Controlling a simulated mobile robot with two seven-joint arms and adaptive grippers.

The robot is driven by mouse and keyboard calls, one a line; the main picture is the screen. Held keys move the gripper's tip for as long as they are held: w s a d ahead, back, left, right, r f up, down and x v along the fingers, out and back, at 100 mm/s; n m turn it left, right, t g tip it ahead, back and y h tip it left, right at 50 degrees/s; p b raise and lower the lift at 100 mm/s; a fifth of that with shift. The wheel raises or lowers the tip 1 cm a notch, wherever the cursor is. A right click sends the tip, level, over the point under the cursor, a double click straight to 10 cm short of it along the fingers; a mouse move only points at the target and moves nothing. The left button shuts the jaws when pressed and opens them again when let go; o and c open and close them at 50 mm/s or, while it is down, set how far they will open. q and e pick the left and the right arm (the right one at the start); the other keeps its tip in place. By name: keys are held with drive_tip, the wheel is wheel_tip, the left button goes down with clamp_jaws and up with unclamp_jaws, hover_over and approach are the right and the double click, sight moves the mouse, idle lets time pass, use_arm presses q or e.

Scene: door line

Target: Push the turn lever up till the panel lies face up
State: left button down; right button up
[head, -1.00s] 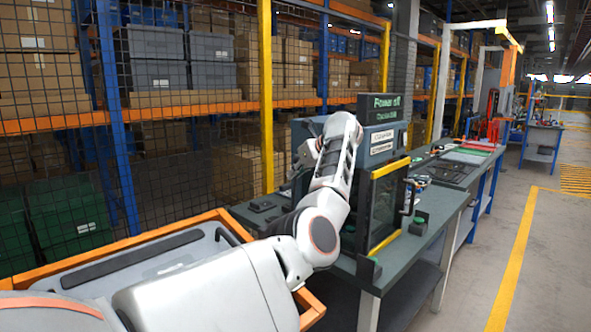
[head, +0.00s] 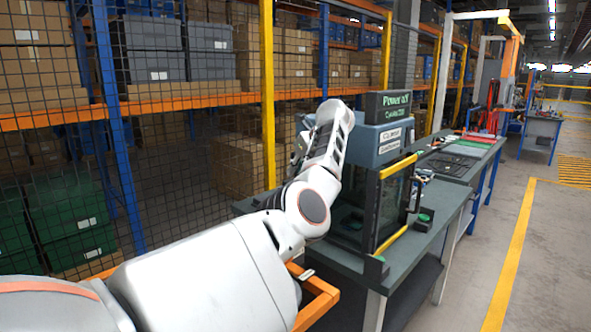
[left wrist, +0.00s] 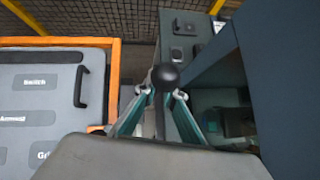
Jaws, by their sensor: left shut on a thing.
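The turn lever shows in the left wrist view as a round black knob (left wrist: 167,75) on a thin dark rod. My left gripper (left wrist: 164,92) has its two teal fingers closed in on the rod just below the knob. In the head view, my left wrist stands at the left side of the grey-blue machine (head: 392,133), and the lever and fingertips are hidden behind it. The machine has a yellow-edged clear front guard (head: 393,205). I cannot make out the panel or which way it faces. My right gripper is not in view.
The machine stands on a dark workbench (head: 452,195), with a "Power off" sign (head: 388,103) on top. An orange-framed cart (head: 318,300) is close beside the bench; its grey top (left wrist: 40,110) shows in the left wrist view. Mesh fence and racks stand behind. The right aisle is clear.

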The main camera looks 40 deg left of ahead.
use_arm(q)
drive_tip(key=c, duration=2.1)
unclamp_jaws()
drive_tip(key=shift+a+r, duration=0.15)
drive_tip(key=shift+a, duration=0.15)
drive_tip(key=v, duration=1.2)
drive_tip(key=shift+d, duration=0.1)
